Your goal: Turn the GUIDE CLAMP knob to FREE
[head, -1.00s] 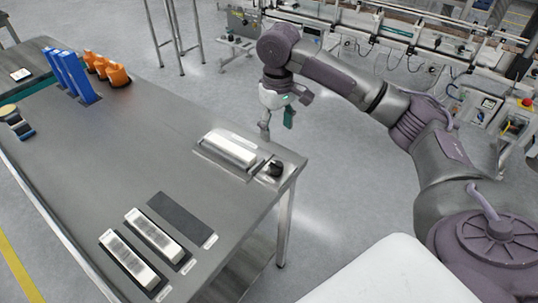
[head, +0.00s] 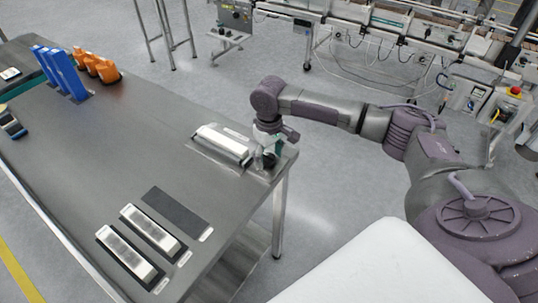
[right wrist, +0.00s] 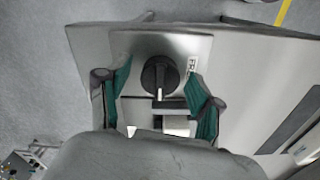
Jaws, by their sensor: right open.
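The GUIDE CLAMP knob (right wrist: 160,76) is a round black knob on a metal plate at the table's corner. A pale line on it points toward the bottom of the right wrist view. A partly visible label starting "FR" (right wrist: 191,68) is printed right of it. My right gripper (head: 267,158) is over that corner, mostly covering the knob in the head view. In the right wrist view its green-padded fingers (right wrist: 157,88) are open, one on each side of the knob, with gaps between. My left gripper is not in view.
A pale block (head: 222,142) sits in a fixture beside the knob. Two pale blocks in dark trays and an empty dark pad (head: 177,213) lie on the metal table (head: 110,160). Blue and orange holders (head: 97,67) stand at the far left. A conveyor line (head: 400,35) runs behind.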

